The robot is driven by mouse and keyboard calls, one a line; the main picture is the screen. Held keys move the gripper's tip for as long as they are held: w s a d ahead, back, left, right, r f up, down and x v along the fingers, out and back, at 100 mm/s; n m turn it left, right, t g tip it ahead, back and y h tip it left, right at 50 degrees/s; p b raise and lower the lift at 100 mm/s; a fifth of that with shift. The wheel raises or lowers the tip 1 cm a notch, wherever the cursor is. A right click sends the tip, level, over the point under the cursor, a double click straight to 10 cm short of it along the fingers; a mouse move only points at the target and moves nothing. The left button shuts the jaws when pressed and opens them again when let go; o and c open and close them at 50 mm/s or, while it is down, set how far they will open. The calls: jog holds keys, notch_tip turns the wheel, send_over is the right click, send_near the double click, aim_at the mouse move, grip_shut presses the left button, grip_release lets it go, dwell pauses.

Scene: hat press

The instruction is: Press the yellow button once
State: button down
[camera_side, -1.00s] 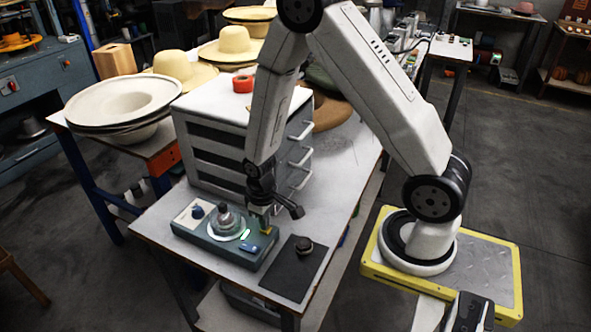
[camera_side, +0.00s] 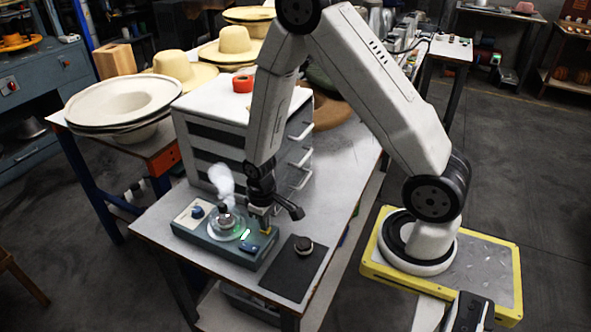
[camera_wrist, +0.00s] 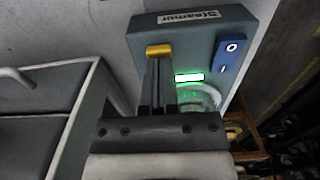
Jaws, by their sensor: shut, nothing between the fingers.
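The yellow button (camera_wrist: 159,50) is on the steamer (camera_wrist: 187,40), a teal box with a "Steamer" label. My gripper (camera_wrist: 158,72) is shut and empty, its fingertips right at the button; I cannot tell if they touch it. The fingers hide part of the box. A bar light (camera_wrist: 189,77) glows green-white beside the fingers. In the side view the steamer (camera_side: 222,246) sits at the table's front corner, with my gripper (camera_side: 261,212) low over its right part. A white steam plume (camera_side: 222,182) rises from the steamer's round nozzle.
A blue rocker switch (camera_wrist: 230,55) is close to the button on the steamer. A dark mat (camera_side: 290,275) with a small round black piece (camera_side: 303,246) lies to the right. A drawer cabinet (camera_side: 215,125) stands close behind the steamer.

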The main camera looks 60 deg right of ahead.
jog(key=shift+r, duration=1.35)
notch_tip(320, 180, up, 7)
dwell(6.3)
